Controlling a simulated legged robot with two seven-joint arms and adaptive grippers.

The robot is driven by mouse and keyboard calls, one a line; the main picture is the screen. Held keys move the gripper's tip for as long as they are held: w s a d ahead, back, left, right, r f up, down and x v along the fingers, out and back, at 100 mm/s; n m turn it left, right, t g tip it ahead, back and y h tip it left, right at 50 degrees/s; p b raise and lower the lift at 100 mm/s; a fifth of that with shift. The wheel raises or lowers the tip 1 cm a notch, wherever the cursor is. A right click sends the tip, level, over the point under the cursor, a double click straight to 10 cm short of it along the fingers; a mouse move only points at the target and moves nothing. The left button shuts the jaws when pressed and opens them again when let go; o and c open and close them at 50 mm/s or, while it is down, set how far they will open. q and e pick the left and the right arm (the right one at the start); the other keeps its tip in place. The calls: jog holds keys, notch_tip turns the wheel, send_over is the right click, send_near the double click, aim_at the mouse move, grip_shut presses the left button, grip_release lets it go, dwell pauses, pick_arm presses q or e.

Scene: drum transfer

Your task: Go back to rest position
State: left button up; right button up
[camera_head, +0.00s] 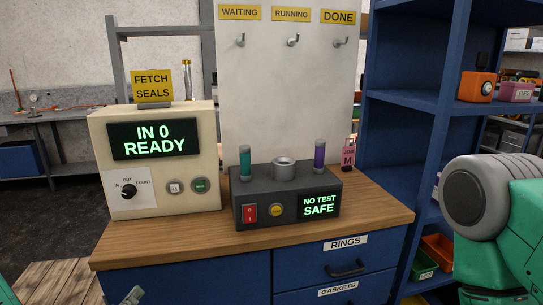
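A beige machine (155,165) stands at the left of the wooden bench top (260,238). Its screen reads "IN 0 READY", and a yellow "FETCH SEALS" sign (152,85) stands on it. A dark grey tester (270,187) to its right reads "NO TEST SAFE" and has a grey round socket (284,168) on top. A teal tube (245,162) and a purple tube (320,156) stand on the tester. A small grey tip at the bottom edge looks like part of my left gripper (130,296); its fingers are mostly cut off. My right arm shows at the right, its gripper out of view.
A white board (290,95) behind has three empty hooks under "WAITING", "RUNNING" and "DONE". A pink "JOB M" tag (348,156) stands behind the tester. Drawers labelled rings (340,258) and gaskets (340,290) are shut. A blue shelf (402,97) stands at right.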

pick_arm(q)
jog(key=s+d+f+m+g+h, duration=0.1)
jog(key=s+d+f+m+g, duration=0.15)
jog(key=s+f, duration=0.35)
jog(key=s+d+f+m+g+h, duration=0.1)
jog(key=s+d+f+m+g, duration=0.15)
jog(key=s+f+g, duration=0.4)
jog(key=s+a+f+m+g, duration=0.2)
jog(key=s+f, duration=0.2)
jog(key=s, duration=0.2)
jog(key=s+a+f+m+g+y+b, duration=0.1)
jog(key=s+f+g, duration=0.1)
jog(key=s+f, duration=0.2)
jog(key=s, duration=0.3)
jog(key=shift+a+m+g+y, duration=0.3)
jog(key=shift+a+m, duration=0.1)
jog(key=shift+w+f, duration=0.1)
jog(key=shift+f, duration=0.05)
